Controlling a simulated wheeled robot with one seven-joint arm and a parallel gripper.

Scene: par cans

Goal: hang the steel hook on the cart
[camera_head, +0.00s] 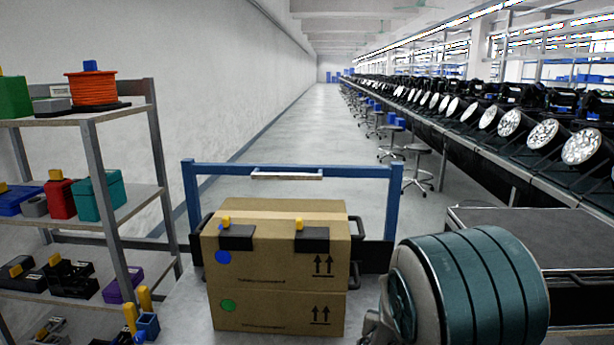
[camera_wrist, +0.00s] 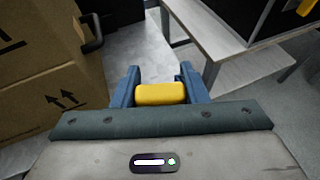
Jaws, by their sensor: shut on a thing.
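My gripper (camera_wrist: 160,90) has blue fingers and is shut on a yellow block (camera_wrist: 160,94) in the wrist view. Whatever lies beyond the block is almost wholly hidden, so I cannot make out a steel hook shape. In the head view my gripper is out of sight. The cart (camera_head: 290,170) has a blue upright frame with a white label on its top bar.
Two black pieces with yellow tabs (camera_head: 237,238) (camera_head: 312,240) lie over the upper box's front edge. A loaded shelf rack (camera_head: 105,205) stands left. A dark-topped table (camera_head: 520,235) stands right. The aisle (camera_head: 310,130) beyond the cart is clear.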

